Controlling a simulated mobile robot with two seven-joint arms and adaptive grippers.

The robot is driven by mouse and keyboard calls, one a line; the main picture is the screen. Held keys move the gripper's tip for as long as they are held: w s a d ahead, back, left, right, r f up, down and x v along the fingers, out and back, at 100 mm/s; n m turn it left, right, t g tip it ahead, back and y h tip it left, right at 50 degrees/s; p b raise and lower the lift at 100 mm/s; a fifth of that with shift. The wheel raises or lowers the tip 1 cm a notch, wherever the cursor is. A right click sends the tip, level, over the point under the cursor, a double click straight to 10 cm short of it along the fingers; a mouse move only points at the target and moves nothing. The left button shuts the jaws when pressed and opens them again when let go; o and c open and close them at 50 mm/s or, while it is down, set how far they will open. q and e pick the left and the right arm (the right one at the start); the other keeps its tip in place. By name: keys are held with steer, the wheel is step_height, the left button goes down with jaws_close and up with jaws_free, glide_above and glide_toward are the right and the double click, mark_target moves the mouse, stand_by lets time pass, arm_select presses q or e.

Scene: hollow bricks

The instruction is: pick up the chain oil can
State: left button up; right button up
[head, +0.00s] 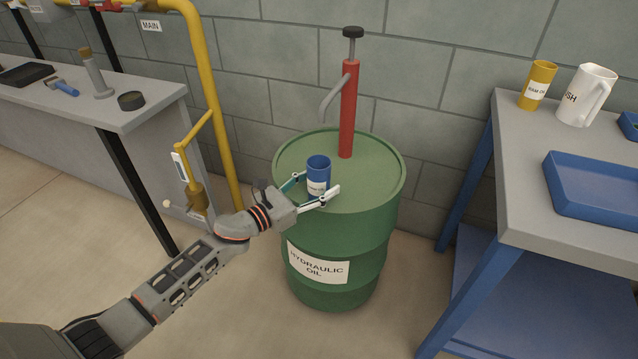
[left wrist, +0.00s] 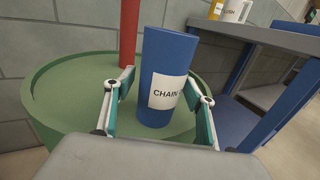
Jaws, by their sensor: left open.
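The chain oil can (head: 318,172) is a blue cylinder with a white label, standing upright on top of the green hydraulic oil drum (head: 365,185). In the left wrist view the can (left wrist: 168,60) shows the word "CHAIN" on its label. My left gripper (head: 316,190) is open, with its fingers on either side of the can. In the left wrist view the fingers (left wrist: 160,108) flank the can's lower part, with a gap visible on the left; contact on the right cannot be told. My right gripper is not in view.
A red hand pump (head: 348,110) rises from the drum behind the can. A yellow pipe (head: 215,110) stands to the left. A grey bench with a blue tray (head: 600,215), yellow can (head: 538,85) and white jug (head: 583,98) is at the right.

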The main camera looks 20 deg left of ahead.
arm_select(q)
steer(key=c, duration=1.4)
steer(key=shift+r, duration=0.2)
